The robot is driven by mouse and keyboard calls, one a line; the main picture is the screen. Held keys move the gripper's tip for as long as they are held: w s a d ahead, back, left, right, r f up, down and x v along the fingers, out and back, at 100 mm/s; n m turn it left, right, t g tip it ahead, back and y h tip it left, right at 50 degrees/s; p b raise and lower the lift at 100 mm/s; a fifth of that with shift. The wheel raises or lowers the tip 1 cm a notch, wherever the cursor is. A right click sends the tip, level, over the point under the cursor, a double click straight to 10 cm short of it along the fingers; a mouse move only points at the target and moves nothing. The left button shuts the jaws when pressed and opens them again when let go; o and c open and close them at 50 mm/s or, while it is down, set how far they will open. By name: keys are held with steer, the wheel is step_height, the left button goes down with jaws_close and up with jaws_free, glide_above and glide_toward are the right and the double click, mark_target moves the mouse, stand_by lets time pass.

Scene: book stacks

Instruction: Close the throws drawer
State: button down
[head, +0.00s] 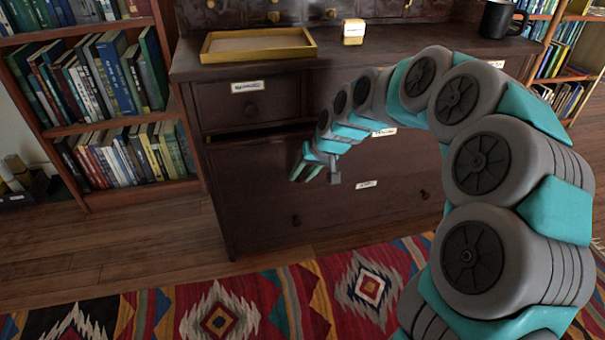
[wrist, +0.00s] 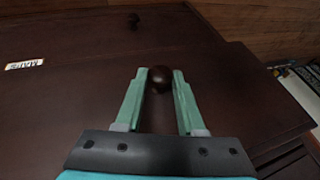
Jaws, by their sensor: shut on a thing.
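A dark wooden chest of drawers (head: 255,180) stands ahead of me. Its wide middle drawer stands slightly out, with a dark gap along its top edge at the left. That drawer's label (head: 385,132) is partly behind my arm and I cannot read it. My gripper (head: 308,174) is at the left part of this drawer's front. In the wrist view my gripper (wrist: 160,77) has its two green fingers shut on a round dark knob (wrist: 160,79). The knob is hidden in the head view.
The drawer below has a label (head: 366,184), seemingly MAPS in the wrist view (wrist: 24,65), and a left knob (head: 296,220). A yellow tray (head: 258,55), small yellow-white block (head: 354,32) and black mug (head: 497,20) stand on top. A bookcase (head: 60,130) is left; a patterned rug (head: 230,310) lies in front.

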steer(key=shift+w+a+r+p, duration=0.1)
steer(key=shift+w+a+p, duration=0.1)
steer(key=shift+w, duration=0.55)
steer(key=shift+w+a+p, duration=0.15)
steer(key=shift+w, duration=0.65)
steer(key=shift+w+a+r+p, duration=0.1)
steer(key=shift+w+a+p, duration=0.1)
steer(key=shift+w, duration=0.55)
steer(key=c, duration=0.5)
jaws_free()
steer(key=shift+f, duration=0.15)
steer(key=shift+s, duration=0.1)
steer(key=shift+v, duration=3.85)
steer(key=shift+p, duration=0.3)
steer(key=s+d+r+g+h+p, duration=0.1)
steer(key=s+d, duration=0.4)
steer(key=s, duration=0.9)
steer(key=s+d+r+m+g+h+p, duration=0.1)
steer(key=s+d+r+p, duration=0.3)
steer(key=s, duration=1.1)
steer(key=s+d+r+m+g+h+p, duration=0.1)
steer(key=s+d, duration=0.5)
steer(key=s, duration=0.9)
steer(key=shift+d+r+g+h+p, duration=0.15)
steer(key=shift+r+g+h+p, duration=0.65)
steer(key=shift+g+p, duration=0.45)
